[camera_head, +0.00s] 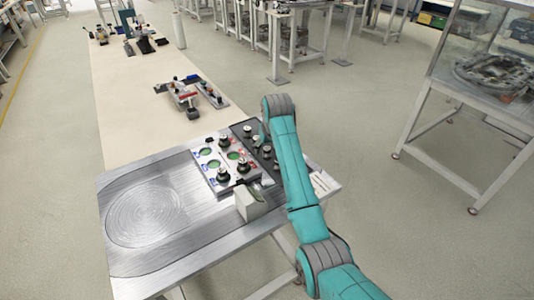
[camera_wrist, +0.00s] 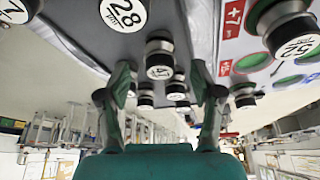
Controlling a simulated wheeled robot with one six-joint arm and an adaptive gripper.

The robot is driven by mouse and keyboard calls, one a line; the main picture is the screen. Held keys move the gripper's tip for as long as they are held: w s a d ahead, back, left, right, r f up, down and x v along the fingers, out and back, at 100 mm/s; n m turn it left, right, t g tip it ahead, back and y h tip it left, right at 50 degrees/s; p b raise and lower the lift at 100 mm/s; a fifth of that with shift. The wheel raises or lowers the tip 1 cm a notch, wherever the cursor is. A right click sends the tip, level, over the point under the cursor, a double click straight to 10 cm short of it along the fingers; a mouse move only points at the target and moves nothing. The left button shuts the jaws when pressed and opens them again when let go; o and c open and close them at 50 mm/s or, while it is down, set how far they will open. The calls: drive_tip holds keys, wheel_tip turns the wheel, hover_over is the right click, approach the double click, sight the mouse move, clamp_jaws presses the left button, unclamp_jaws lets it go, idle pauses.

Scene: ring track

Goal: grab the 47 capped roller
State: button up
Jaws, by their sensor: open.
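A black roller with a white cap (camera_wrist: 160,57) is in the middle of the wrist view; its number looks like 47 but is small and upside down. My gripper (camera_wrist: 161,78) is open, with one green-tipped finger on either side of this roller in the picture. I cannot tell how far the fingertips are from it, and they do not grip it. In the head view my teal arm reaches over the dark roller plate (camera_head: 246,128) and hides part of it. The gripper itself is not clear there.
A roller capped 28 (camera_wrist: 122,14) and one capped 52 (camera_wrist: 297,47) are nearby, with several other rollers. A light panel with green circles (camera_head: 209,174) lies beside the dark plate. A grey-white block (camera_head: 250,204) stands at its front. The metal track (camera_head: 145,210) is bare.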

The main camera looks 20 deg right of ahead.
drive_tip(key=shift+x, duration=1.15)
clamp_jaws()
